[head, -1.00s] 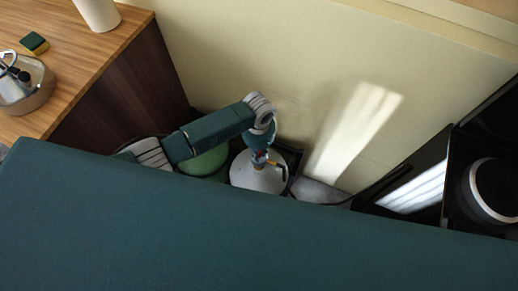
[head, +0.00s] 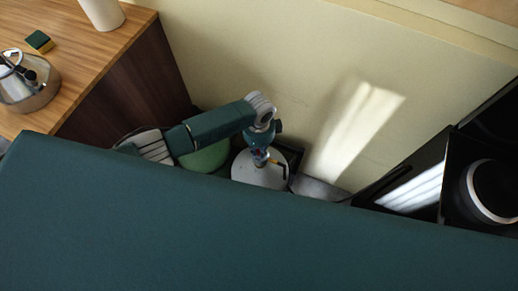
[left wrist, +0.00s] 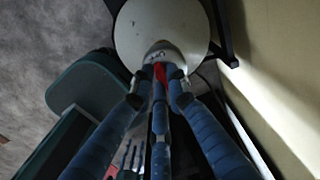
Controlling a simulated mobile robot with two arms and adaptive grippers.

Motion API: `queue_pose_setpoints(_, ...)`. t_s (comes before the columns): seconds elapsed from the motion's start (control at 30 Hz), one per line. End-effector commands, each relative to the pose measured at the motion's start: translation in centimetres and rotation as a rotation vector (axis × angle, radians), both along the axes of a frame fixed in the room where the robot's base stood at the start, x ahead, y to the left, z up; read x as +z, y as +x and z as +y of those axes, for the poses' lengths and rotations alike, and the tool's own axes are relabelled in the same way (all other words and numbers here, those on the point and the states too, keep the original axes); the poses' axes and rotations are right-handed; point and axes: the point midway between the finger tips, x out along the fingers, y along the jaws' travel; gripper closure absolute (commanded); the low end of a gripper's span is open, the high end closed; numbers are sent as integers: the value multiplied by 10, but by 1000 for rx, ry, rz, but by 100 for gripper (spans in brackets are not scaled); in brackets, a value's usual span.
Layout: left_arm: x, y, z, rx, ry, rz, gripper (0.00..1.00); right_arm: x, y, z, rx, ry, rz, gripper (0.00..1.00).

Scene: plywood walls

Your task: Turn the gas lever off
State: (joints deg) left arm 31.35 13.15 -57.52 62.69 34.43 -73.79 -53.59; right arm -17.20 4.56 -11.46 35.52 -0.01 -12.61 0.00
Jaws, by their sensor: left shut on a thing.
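A white gas cylinder (head: 255,177) stands low on the floor by the wall. Its round top also shows in the left wrist view (left wrist: 130,38). A small red part, seemingly the gas lever (left wrist: 160,72), is at its valve, between my fingertips. My left gripper (head: 261,154) reaches down onto the valve from above. In the left wrist view my left gripper (left wrist: 158,86) is shut on the red part. The fingers hide most of the lever, so its exact angle cannot be told. My right gripper is not in view.
A wooden counter (head: 110,45) with a kettle (head: 30,88) and sponge (head: 39,41) is at the left. A pale wall (head: 290,70) is close behind the cylinder. A black appliance (head: 415,180) stands at the right. A light-green rounded thing (head: 207,158) shows behind my arm.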

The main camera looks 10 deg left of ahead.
Motion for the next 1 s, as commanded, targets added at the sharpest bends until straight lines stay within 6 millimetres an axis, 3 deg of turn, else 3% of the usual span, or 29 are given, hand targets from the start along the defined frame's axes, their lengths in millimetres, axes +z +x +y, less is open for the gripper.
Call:
queue_pose_setpoints(0.3, 0, 1, 0, -115, -1, -1, 100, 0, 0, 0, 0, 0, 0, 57)
queue_pose_setpoints(0.83, 0, 1, 0, -135, 0, 0, 100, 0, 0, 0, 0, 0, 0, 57)
queue_pose_setpoints(0.87, 0, 1, 0, -135, 0, -1, 82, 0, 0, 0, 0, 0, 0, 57)
queue_pose_setpoints(0.9, 0, 1, 0, -135, 0, -1, 74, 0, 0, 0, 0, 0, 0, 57)
queue_pose_setpoints(0.93, 0, 1, 0, -135, 0, -1, 68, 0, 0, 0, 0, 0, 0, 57)
queue_pose_setpoints(1.0, 0, 1, 1, -135, 0, 0, 66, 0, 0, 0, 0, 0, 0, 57)
